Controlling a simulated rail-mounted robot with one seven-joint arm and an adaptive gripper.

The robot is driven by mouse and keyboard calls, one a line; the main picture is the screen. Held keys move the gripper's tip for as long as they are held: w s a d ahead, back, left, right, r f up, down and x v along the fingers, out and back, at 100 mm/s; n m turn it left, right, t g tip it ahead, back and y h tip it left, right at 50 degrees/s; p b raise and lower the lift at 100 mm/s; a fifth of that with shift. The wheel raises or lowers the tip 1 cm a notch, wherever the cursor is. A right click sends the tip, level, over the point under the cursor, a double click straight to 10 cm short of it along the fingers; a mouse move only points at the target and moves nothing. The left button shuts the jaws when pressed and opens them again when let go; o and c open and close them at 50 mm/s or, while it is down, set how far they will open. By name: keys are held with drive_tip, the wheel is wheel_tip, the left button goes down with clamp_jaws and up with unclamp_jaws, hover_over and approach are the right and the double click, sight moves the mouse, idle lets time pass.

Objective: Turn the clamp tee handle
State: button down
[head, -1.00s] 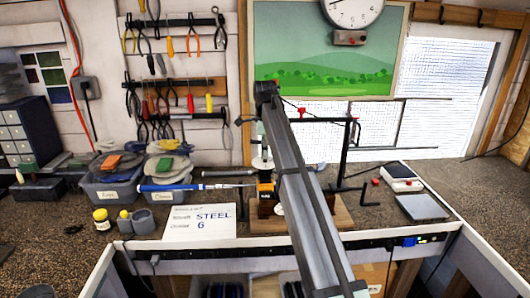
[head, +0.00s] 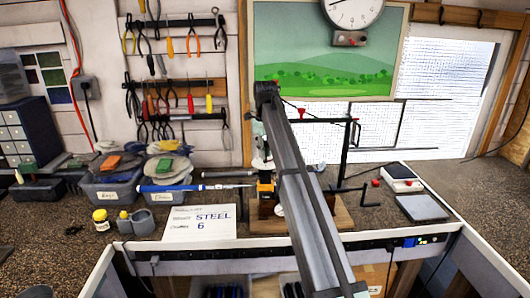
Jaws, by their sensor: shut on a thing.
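The orange-and-black clamp (head: 265,186) stands on a wooden base (head: 343,217) at the middle of the bench, in the head view. A golf club with a blue grip (head: 162,188) lies level, its shaft running right to the clamp. My gripper (head: 262,168) points down just above the clamp, partly hidden by my own grey arm. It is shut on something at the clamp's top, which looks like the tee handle. The handle itself is too small and covered to make out, and its angle cannot be told.
A black stand (head: 345,150) rises at the right, near a scale (head: 422,208).

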drive_tip(key=shift+w+r, duration=0.15)
idle(0.3)
drive_tip(key=c, duration=1.2)
unclamp_jaws()
drive_tip(key=shift+o, duration=0.2)
wheel_tip(320, 180, up, 7)
drive_tip(key=shift+r, duration=0.2)
